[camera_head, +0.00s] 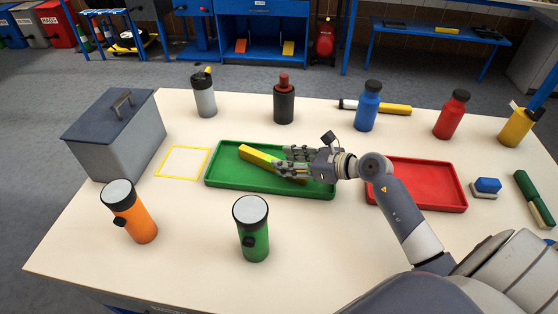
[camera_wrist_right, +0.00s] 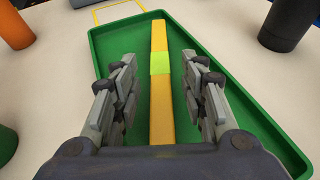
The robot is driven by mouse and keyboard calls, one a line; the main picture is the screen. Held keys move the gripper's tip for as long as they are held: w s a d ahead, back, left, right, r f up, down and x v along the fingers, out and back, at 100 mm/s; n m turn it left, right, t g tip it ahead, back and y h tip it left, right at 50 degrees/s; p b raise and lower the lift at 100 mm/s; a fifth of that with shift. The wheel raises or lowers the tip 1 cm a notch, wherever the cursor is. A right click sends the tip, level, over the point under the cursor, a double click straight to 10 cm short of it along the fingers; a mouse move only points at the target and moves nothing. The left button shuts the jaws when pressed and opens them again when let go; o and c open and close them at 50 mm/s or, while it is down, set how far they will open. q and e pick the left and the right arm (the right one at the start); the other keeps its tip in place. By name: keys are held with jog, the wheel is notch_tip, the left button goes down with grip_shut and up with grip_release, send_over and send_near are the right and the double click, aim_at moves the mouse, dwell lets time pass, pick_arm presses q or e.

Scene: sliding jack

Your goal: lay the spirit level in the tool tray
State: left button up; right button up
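The spirit level is a long yellow bar (camera_head: 258,155) with a bright yellow-green middle section. It lies in the green tray (camera_head: 222,176), towards the tray's middle. My right gripper (camera_head: 284,163) is over the green tray and hides part of the level in the head view. In the right wrist view the level (camera_wrist_right: 160,105) runs lengthwise between the spread fingers, with a gap on each side. The right gripper (camera_wrist_right: 159,68) is open and holds nothing. The level's near end is hidden behind the gripper's body. My left gripper is not in view.
A red tray (camera_head: 440,205) lies right of the green one, under my right forearm. A grey lidded box (camera_head: 135,135) stands left, near a yellow outlined square (camera_head: 160,161). Orange (camera_head: 133,215) and green (camera_head: 252,235) torches stand in front; several bottles line the back.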

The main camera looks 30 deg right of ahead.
jog(key=v, duration=0.8)
jog(key=shift+s+r+b, duration=0.15)
jog(key=shift+b, duration=0.25)
